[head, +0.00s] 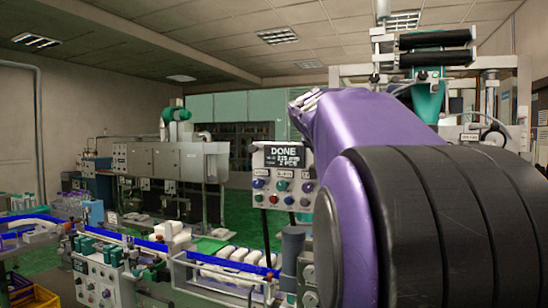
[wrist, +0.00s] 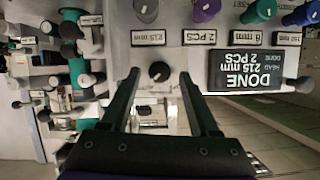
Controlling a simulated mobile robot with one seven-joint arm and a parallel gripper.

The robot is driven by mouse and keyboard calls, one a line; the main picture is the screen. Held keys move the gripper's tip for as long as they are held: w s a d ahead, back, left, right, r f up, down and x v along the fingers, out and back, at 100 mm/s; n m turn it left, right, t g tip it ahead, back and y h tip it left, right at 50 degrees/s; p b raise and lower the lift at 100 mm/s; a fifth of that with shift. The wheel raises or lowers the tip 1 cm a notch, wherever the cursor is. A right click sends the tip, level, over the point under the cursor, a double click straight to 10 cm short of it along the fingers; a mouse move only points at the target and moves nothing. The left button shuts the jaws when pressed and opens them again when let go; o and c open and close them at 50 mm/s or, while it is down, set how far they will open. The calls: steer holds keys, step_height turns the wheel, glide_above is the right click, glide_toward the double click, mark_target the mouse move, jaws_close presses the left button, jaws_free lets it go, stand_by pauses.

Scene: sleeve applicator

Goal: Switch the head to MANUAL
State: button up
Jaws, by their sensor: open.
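The control panel (head: 262,193) stands in the middle of the head view. The wrist view shows the panel upside down, with the display (wrist: 246,70) at right also reading HEAD DONE. A black rotary knob (wrist: 159,71) with a small white mark sits beside the display. I cannot read which setting it points to. My gripper (wrist: 160,76) is open, its two dark fingertips either side of this knob in the picture; contact cannot be told. In the head view my arm hides the gripper.
Grey, purple, green and blue knobs (wrist: 205,9) line the panel at the wrist view's top, above small value labels (wrist: 198,37). A conveyor with white packs (head: 245,258) lies below the panel in the head view. Machine parts with black rollers (head: 437,38) stand upper right.

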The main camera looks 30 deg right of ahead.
steer(key=shift+w+d+f, duration=0.15)
steer(key=shift+w+d, duration=0.05)
steer(key=shift+c, duration=0.2)
jaws_close()
